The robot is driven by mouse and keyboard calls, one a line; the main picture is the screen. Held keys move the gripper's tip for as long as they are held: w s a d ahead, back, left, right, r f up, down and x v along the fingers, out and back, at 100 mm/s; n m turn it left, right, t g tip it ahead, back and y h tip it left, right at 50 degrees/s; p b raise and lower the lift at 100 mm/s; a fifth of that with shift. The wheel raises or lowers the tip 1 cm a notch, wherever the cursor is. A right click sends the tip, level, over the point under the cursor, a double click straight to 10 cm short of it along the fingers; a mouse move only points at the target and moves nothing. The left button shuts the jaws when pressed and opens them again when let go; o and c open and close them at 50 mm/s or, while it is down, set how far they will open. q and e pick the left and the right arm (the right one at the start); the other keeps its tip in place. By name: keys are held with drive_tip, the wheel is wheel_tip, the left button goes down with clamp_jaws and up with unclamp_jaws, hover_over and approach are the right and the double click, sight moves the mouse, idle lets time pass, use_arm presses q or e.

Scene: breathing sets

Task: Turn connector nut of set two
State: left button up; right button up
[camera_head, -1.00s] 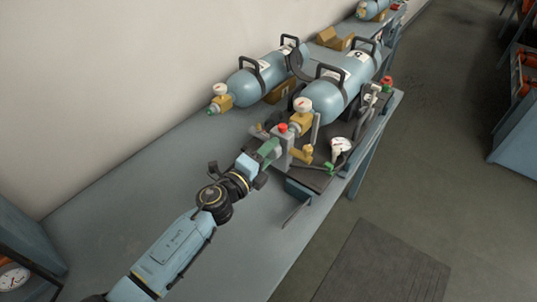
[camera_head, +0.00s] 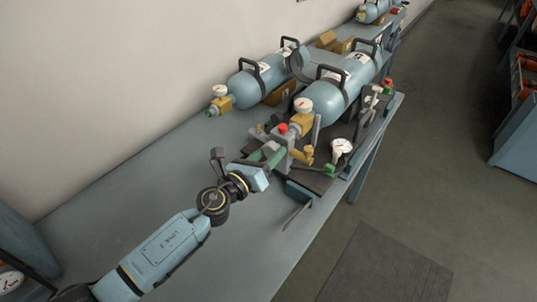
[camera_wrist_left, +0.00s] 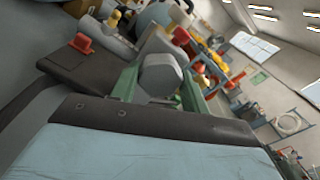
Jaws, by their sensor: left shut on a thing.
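Set two appears to be the nearer blue cylinder (camera_head: 335,97), lying on a dark stand with a round gauge and brass valve (camera_head: 302,121) at its front end. A red knob (camera_head: 282,128) and grey block (camera_head: 285,140) sit just below the valve. My left gripper (camera_head: 268,153) is at the near side of this block. In the left wrist view, the green-lined fingers (camera_wrist_left: 155,82) are shut on a grey, many-sided nut (camera_wrist_left: 160,74). The head view mostly hides the nut. My right gripper is not in view.
A second blue cylinder (camera_head: 257,82) lies behind, near the wall. A white gauge (camera_head: 341,147) and yellow fitting (camera_head: 302,155) stand close right of the gripper.

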use_arm(q)
drive_tip(key=m, duration=0.3)
drive_tip(key=shift+m, duration=0.4)
drive_tip(key=m, duration=0.3)
drive_tip(key=shift+m, duration=0.3)
drive_tip(key=m+p, duration=0.1)
drive_tip(key=m, duration=0.2)
drive_tip(key=shift+m, duration=0.4)
drive_tip(key=m+p, duration=0.1)
drive_tip(key=m, duration=0.3)
drive_tip(key=m+p, duration=0.1)
drive_tip(key=m, duration=0.3)
drive_tip(key=m+p, duration=0.1)
drive_tip(key=m, duration=0.3)
drive_tip(key=shift+m, duration=0.3)
drive_tip(key=m+p, duration=0.1)
drive_tip(key=m, duration=0.3)
drive_tip(key=shift+p, duration=0.3)
drive_tip(key=shift+m+p, duration=0.35)
drive_tip(key=shift+m, duration=1.75)
